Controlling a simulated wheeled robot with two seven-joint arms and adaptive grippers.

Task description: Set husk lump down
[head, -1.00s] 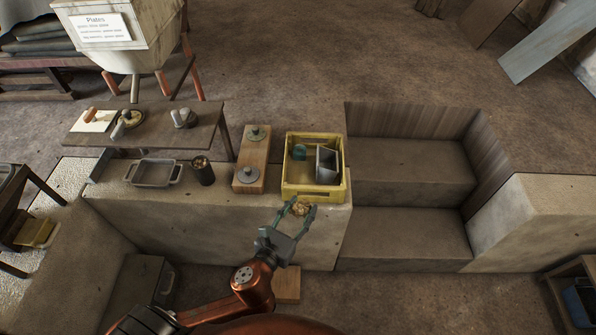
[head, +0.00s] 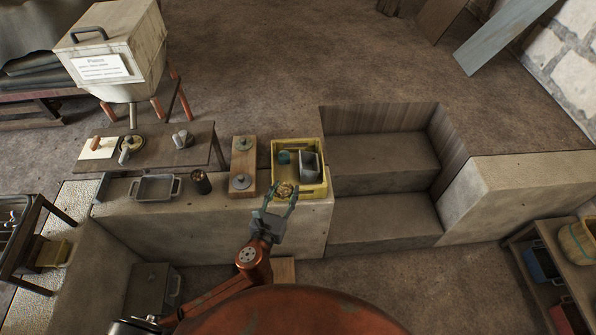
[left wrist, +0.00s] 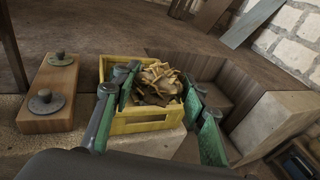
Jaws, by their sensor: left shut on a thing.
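The husk lump (head: 286,189) is a rough tan clump of flakes. My left gripper (head: 279,197) is shut on it. In the left wrist view the lump (left wrist: 157,83) sits between the two green fingers (left wrist: 163,100). In the head view it overlaps the front wall of the yellow crate (head: 316,190); I cannot tell its height above the ledge. The crate, also in the left wrist view (left wrist: 150,124), holds a grey metal box (head: 309,166) and a small green item (head: 284,157). The lump hides part of the crate's inside. My right gripper is not in view.
Left of the crate on the stone ledge (head: 225,214) are a wooden board with two knobbed discs (head: 243,165), a dark cup (head: 201,182) and a metal tray (head: 155,188). A low bench (head: 160,142) stands behind. Stone steps (head: 385,220) descend on the right.

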